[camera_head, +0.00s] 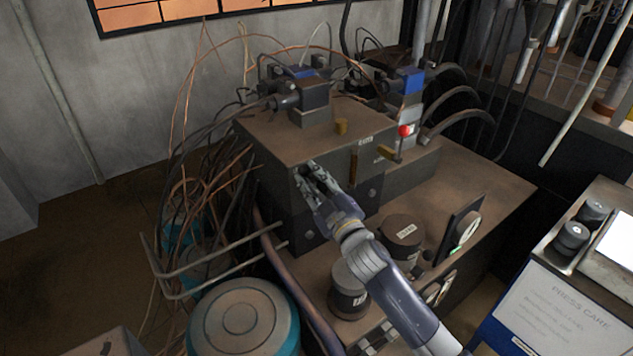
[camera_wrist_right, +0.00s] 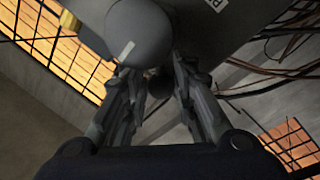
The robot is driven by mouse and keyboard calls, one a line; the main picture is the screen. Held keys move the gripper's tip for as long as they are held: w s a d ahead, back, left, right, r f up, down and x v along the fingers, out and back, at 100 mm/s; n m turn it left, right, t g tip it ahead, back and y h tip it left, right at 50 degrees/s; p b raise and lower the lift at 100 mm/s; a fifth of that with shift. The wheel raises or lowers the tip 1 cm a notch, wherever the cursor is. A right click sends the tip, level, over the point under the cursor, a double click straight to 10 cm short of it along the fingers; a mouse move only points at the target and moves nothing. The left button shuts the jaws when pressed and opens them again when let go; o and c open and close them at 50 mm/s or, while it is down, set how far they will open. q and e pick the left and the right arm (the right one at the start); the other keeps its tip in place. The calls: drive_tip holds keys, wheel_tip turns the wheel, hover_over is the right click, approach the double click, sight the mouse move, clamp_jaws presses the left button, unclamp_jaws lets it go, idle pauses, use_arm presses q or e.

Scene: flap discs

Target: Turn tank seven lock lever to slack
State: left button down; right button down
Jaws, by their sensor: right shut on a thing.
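The dark metal block (camera_head: 330,155) stands on the brown bench top. My right gripper (camera_head: 316,178) is at its front left face and hides what it holds in the head view. In the right wrist view, a round grey hub (camera_wrist_right: 142,35) with a white line sits on the block. Just below it, a dark rounded lever end (camera_wrist_right: 160,84) lies between the fingers of my right gripper (camera_wrist_right: 162,88), which is shut on it. I cannot read a tank number or lever setting here. My left gripper is out of view.
A red-knobbed lever (camera_head: 404,131) stands at the block's right. Two dark labelled canisters (camera_head: 401,232) (camera_head: 349,288) and a gauge (camera_head: 468,228) are near my right arm. Loose cables (camera_head: 190,180) crowd the left, above a round-lidded drum (camera_head: 240,320). A sign panel (camera_head: 560,310) is at lower right.

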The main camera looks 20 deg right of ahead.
drive_tip(key=shift+s+a+f+n+y+b, duration=0.1)
drive_tip(key=shift+a+f+n+y+b, duration=0.15)
drive_tip(key=shift+n, duration=0.4)
drive_tip(key=shift+f+n+b, duration=0.2)
drive_tip(key=shift+n+b, duration=0.2)
drive_tip(key=shift+n, duration=0.3)
drive_tip(key=shift+s+a+f+n+y+b, duration=0.1)
drive_tip(key=shift+a+f+n+y+b, duration=0.15)
drive_tip(key=shift+n, duration=0.4)
drive_tip(key=shift+d, duration=0.1)
drive_tip(key=c, duration=1.3)
unclamp_jaws()
drive_tip(key=shift+c, duration=0.2)
drive_tip(key=v, duration=1.2)
drive_tip(key=shift+w+f, duration=0.1)
